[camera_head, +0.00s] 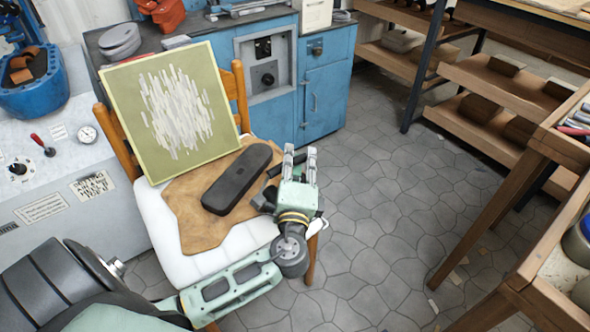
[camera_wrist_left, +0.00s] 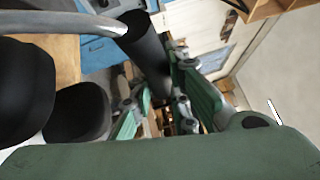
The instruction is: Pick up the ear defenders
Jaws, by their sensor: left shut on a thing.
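The ear defenders (camera_wrist_left: 75,112) show in the left wrist view as two black cups at the left, a grey headband along the top and a dark padded part running between the fingers. In the head view only dark parts of the ear defenders (camera_head: 264,199) show beside my left gripper (camera_head: 298,160), which hides much of them. My left gripper is shut on the dark padded part, over the right side of the chair seat. Whether the cups touch the seat is hard to tell. My right gripper is not in view.
A black case (camera_head: 240,178) lies on a brown leather piece (camera_head: 188,208) on the white chair seat (camera_head: 160,232). A green-bordered board (camera_head: 170,105) leans on the chair back. A blue cabinet (camera_head: 325,95) stands behind, a wooden bench (camera_head: 545,165) at right. Grey floor (camera_head: 380,200) is clear between.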

